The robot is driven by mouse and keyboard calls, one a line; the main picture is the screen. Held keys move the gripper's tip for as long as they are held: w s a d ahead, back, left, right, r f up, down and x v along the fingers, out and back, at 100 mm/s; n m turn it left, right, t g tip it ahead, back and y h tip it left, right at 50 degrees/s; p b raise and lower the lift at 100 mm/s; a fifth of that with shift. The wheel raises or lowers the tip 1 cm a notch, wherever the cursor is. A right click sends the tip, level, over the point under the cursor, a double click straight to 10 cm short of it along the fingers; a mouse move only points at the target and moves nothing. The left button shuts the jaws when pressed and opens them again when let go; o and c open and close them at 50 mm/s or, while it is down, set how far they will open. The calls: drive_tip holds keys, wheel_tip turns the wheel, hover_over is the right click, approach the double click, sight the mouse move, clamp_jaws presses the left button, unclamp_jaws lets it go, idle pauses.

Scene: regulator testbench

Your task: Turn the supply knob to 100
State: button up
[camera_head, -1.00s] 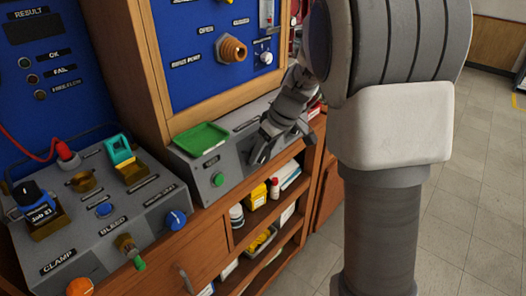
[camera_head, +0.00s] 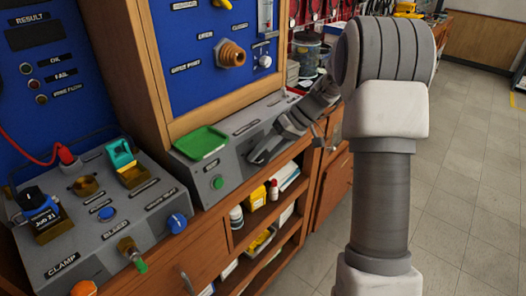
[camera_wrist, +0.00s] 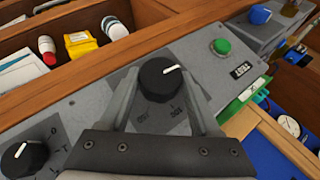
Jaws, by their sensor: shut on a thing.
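A black round knob (camera_wrist: 156,84) with a white pointer line stands on the sloped grey panel (camera_wrist: 90,102). In the wrist view its pointer aims right and slightly up. My gripper (camera_wrist: 158,78) is shut on this knob, with one finger on each side of it.
A second black knob (camera_wrist: 24,157) sits on the same panel. A green button (camera_wrist: 221,46) and a green tray (camera_head: 200,142) are on the console. Open shelves (camera_head: 262,228) with bottles and boxes lie below. A grey control box (camera_head: 95,220) stands at the left.

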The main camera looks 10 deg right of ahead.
drive_tip(key=m+y, duration=0.1)
drive_tip(key=y, duration=0.1)
drive_tip(key=m+g+y+p, duration=0.1)
drive_tip(key=shift+d+f+y, duration=0.15)
drive_tip(key=shift+d+y, duration=0.05)
drive_tip(key=shift+y, duration=0.2)
drive_tip(key=m+y, duration=0.1)
drive_tip(key=m+y+p, duration=0.1)
drive_tip(key=y, duration=0.1)
drive_tip(key=shift+w+f, duration=0.1)
drive_tip(key=shift+f, duration=0.1)
drive_tip(key=m+y, duration=0.3)
drive_tip(key=shift+d+f+t+y, duration=0.1)
drive_tip(key=shift+f+t+y, duration=0.1)
drive_tip(key=shift+t+y, duration=0.1)
drive_tip(key=shift+f+m+t+y, duration=0.1)
drive_tip(key=shift+m+t+y, duration=1)
drive_tip(key=shift+m+y, duration=0.65)
drive_tip(key=shift+m, duration=0.45)
drive_tip(key=o, duration=1.4)
drive_tip(key=shift+f, duration=0.1)
